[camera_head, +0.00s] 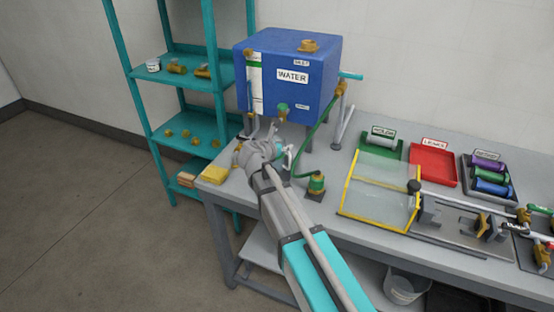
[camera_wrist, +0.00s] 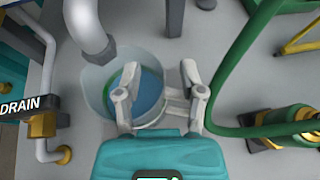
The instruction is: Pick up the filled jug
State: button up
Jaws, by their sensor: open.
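The jug (camera_wrist: 95,83) is a clear, round vessel with blue liquid inside, seen from above in the wrist view. It stands on the grey bench under a grey spout. My gripper (camera_wrist: 160,68) is open over the jug's right side. Its left finger overlaps the jug's opening and its right finger is just outside the right wall. I cannot tell whether either finger touches the jug. In the head view my gripper (camera_head: 262,146) is in front of the blue water tank (camera_head: 270,82) and mostly hides the jug.
A green hose (camera_wrist: 235,75) curves close by on the right to a brass and green fitting (camera_wrist: 285,128). A drain pipe (camera_wrist: 48,85) stands on the left. A yellow-framed clear panel (camera_head: 375,205) and trays are further right.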

dwell(0.4)
grip_shut()
